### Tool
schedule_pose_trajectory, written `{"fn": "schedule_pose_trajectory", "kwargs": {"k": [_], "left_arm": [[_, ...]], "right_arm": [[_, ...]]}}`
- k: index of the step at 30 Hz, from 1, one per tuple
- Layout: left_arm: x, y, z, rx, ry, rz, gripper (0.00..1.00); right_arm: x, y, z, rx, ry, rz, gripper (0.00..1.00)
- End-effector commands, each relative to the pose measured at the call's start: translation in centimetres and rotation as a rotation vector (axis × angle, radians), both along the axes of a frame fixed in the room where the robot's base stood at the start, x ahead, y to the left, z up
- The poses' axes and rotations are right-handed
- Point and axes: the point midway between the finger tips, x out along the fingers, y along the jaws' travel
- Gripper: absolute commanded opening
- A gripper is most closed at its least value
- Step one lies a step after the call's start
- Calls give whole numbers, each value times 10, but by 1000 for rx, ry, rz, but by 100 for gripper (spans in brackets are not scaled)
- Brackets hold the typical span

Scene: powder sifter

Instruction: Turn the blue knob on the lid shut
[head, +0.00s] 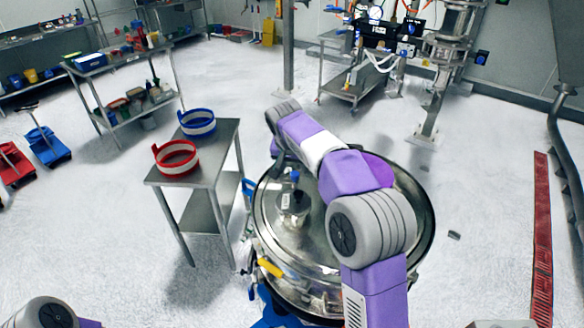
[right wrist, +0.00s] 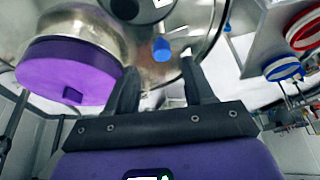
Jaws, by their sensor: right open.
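The round metal lid (head: 310,255) tops a large vessel in the head view. A small blue knob (head: 294,176) stands on the lid's far left part, beside a raised metal fitting. In the right wrist view the blue knob (right wrist: 161,48) lies just beyond and between the fingertips of my right gripper (right wrist: 158,68). The right gripper is open with nothing held; no finger contact with the knob is visible. In the head view my right arm reaches over the lid and largely hides its gripper. My left gripper is out of view; only part of the left arm shows bottom left.
A metal table (head: 215,155) beside the vessel holds a red-and-white ring (head: 176,167) and a blue-and-white ring (head: 197,132). A yellow handle (head: 270,267) is on the vessel's near-left rim.

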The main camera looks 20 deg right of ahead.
Motion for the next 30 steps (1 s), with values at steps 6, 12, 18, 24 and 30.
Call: {"fn": "schedule_pose_trajectory", "kwargs": {"k": [6, 12, 18, 24, 30], "left_arm": [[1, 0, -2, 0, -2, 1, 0], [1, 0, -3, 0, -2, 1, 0], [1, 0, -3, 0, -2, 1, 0], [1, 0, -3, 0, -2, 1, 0], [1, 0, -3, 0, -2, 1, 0]], "right_arm": [[10, -8, -33, -1, 5, -2, 53], [15, -11, -45, -1, 3, 0, 53], [15, -11, -46, 0, 2, 1, 53], [15, -11, -46, 0, 2, 1, 30], [15, -11, -45, 0, 2, 1, 0]]}}
